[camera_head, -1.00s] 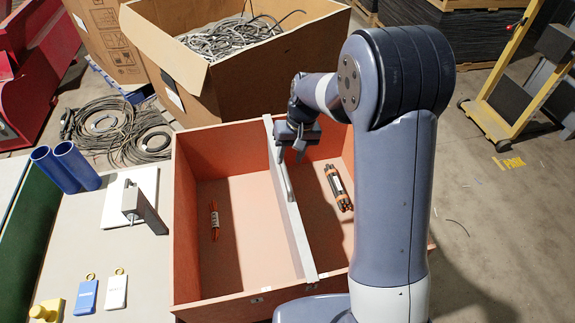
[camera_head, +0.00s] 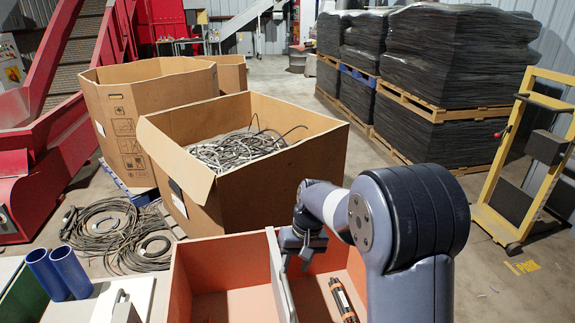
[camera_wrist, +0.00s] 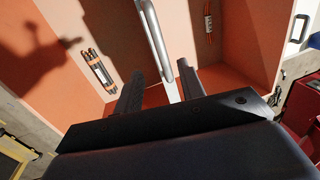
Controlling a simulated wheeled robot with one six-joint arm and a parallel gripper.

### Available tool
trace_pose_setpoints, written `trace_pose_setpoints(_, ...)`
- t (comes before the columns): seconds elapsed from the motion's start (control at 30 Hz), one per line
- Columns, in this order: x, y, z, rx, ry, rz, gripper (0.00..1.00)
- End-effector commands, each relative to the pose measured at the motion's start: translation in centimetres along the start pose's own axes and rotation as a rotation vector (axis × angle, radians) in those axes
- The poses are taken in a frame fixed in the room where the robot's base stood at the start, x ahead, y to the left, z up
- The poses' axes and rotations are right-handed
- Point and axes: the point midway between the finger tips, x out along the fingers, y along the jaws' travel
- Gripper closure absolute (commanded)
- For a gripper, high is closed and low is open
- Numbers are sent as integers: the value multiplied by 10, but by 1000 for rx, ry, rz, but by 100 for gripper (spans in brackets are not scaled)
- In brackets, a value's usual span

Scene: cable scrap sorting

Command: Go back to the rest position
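My gripper (camera_wrist: 160,88) is open and empty. Its two fingers stand apart, and in the head view the gripper (camera_head: 295,262) hangs over the box's divider. The orange two-compartment box (camera_head: 219,250) has a pale divider (camera_wrist: 153,38) running down its middle. A dark bundle with orange bands (camera_head: 344,299) lies in the right compartment; it also shows in the wrist view (camera_wrist: 98,70). A thin orange bundle (camera_wrist: 208,25) lies in the other compartment, apart from my gripper. The lower part of the box is cut off in the head view.
A cardboard box full of grey cable (camera_head: 240,150) stands behind the orange box. Cable coils (camera_head: 112,232) lie on the floor at left. Blue tubes (camera_head: 58,272) stand at lower left. A yellow trolley (camera_head: 525,165) stands at right; wrapped pallets (camera_head: 445,70) are behind.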

Motion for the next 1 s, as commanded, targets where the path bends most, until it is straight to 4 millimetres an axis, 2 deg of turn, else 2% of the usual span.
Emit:
trace_pose_setpoints(0.3, 61, 0, 1, 0, -5, 0, 62)
trace_pose_setpoints(0.5, 88, 0, 1, 0, -2, 0, 62)
trace_pose_setpoints(0.7, 84, 12, 0, 1, 1, 0, 62)
trace_pose_setpoints(1.0, 84, 12, 0, 0, 0, 1, 62)
